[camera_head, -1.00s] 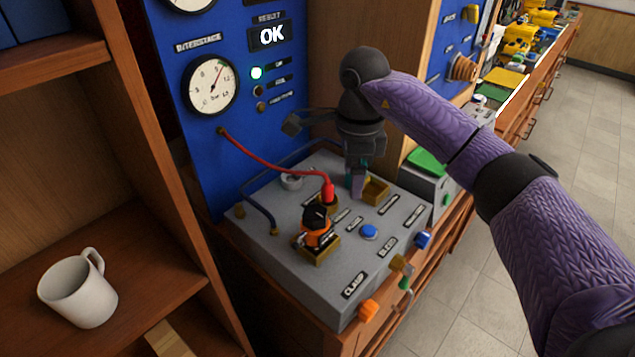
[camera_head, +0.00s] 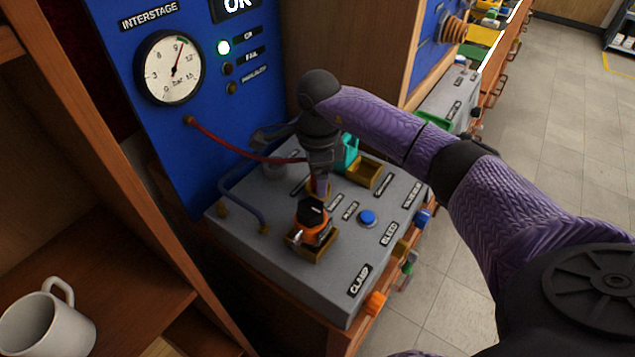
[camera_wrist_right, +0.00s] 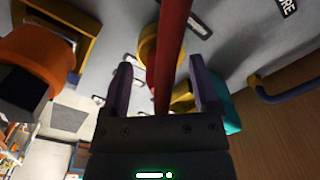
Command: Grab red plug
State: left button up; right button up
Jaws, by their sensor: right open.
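The red plug (camera_wrist_right: 170,45) shows in the right wrist view as a long red shape between the two purple fingers of my right gripper (camera_wrist_right: 162,80). The fingers stand apart, one on each side of it. In the head view my right gripper (camera_head: 320,187) points down at the grey bench box, over the spot where the red hose (camera_head: 232,145) ends. The gripper hides the plug there. A brass ring (camera_wrist_right: 147,50) lies beside the red shape in the wrist view. My left gripper is out of view.
An orange regulator with a black knob (camera_head: 312,215) sits in a brass holder in front of the gripper. A teal part (camera_head: 350,150) and a brass tray (camera_head: 364,172) are close behind. The blue gauge panel (camera_head: 200,110) stands at the left. A white mug (camera_head: 48,325) is on the shelf.

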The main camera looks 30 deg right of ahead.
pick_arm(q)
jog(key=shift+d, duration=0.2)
pick_arm(e)
jog(key=shift+c, duration=1.4)
grip_shut()
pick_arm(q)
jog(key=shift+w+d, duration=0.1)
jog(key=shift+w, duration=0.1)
